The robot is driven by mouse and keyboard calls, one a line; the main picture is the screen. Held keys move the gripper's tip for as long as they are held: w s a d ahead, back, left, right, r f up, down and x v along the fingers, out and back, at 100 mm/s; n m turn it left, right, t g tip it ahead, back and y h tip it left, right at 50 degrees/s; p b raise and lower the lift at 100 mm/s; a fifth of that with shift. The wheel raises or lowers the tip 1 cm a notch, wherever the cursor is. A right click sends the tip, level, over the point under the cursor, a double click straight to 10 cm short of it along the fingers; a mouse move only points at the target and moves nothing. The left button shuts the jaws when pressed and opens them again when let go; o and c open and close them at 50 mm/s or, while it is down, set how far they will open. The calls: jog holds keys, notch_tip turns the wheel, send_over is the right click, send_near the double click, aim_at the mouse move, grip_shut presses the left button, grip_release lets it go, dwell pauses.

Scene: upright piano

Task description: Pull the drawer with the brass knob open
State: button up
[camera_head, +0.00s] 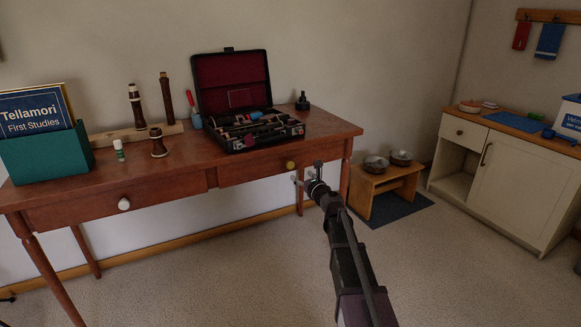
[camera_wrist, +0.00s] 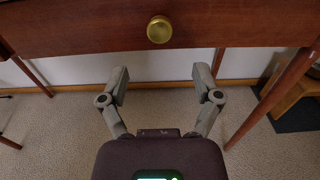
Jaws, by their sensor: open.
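The brass knob (camera_head: 290,165) is on the front of the right-hand drawer (camera_head: 240,170) of a reddish wooden table. In the wrist view the round brass knob (camera_wrist: 159,29) is at the top middle, on the drawer front (camera_wrist: 90,32). The drawer front looks flush with the table. My gripper (camera_head: 304,176) is in front of the table, just right of the knob in the head view. In the wrist view my gripper (camera_wrist: 158,72) is open and empty. Its two fingers are apart, below the knob in the picture and not touching it.
The left drawer has a white knob (camera_head: 124,204). An open instrument case (camera_head: 268,142), woodwind pieces and a green book box (camera_head: 48,155) stand on the table. A low stand with bowls (camera_head: 385,183) and a cream cabinet (camera_head: 510,175) are at right. Carpet in front is clear.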

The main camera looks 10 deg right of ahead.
aim_at(291, 166)
jog(key=x, duration=0.9)
jog(key=shift+w, duration=0.1)
grip_shut()
